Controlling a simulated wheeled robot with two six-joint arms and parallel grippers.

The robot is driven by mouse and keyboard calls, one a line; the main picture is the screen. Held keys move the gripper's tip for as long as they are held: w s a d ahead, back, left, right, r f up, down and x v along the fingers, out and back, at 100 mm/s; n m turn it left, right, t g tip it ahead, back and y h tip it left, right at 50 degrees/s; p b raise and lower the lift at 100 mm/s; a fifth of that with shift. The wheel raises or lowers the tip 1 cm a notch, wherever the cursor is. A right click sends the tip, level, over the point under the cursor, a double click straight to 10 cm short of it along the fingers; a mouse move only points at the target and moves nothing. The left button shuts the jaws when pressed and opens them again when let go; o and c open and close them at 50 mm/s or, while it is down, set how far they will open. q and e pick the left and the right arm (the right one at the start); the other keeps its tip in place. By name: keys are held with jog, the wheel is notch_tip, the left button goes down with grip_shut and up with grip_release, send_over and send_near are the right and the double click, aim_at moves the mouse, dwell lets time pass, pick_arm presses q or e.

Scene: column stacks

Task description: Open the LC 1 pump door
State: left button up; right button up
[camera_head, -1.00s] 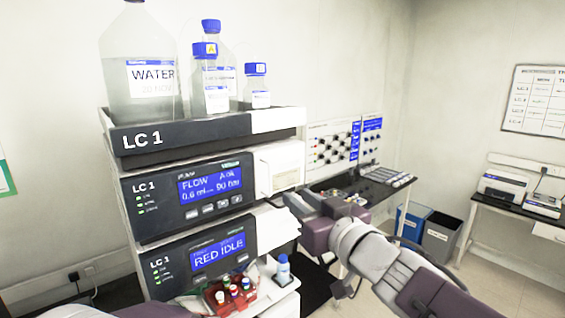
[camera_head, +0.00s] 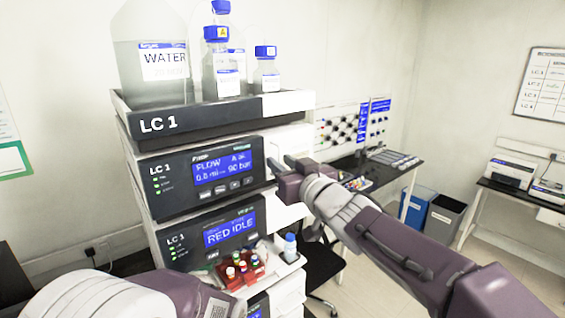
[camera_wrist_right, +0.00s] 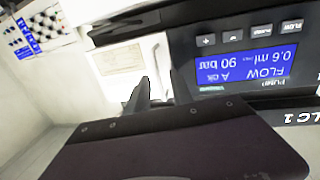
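The LC 1 pump module (camera_head: 165,195) is in the middle of the stack in the head view, its blue screen reading FLOW. Its pale door panel (camera_head: 290,142) is to the right of the screen, partly hidden by my right gripper. The panel also shows in the right wrist view (camera_wrist_right: 122,62) and looks closed. My right gripper (camera_head: 279,162) is in front of the door's lower part with its two fingers apart. A dark finger shows close to the panel in the wrist view; I cannot tell whether it touches. My left arm crosses the lower left; its gripper is out of view.
A tray (camera_head: 215,112) with a large WATER bottle (camera_head: 150,92) and smaller bottles tops the stack. Below the pump is a RED IDLE module (camera_head: 185,238), with a red vial rack (camera_head: 238,270) and a small bottle (camera_head: 290,248) in front. A black bench (camera_head: 385,172) stands behind.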

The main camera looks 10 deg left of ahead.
jog(key=shift+d, duration=0.1)
jog(key=shift+w, duration=0.1)
jog(key=c, duration=0.4)
grip_shut()
jog(key=shift+r, duration=0.1)
dwell(0.6)
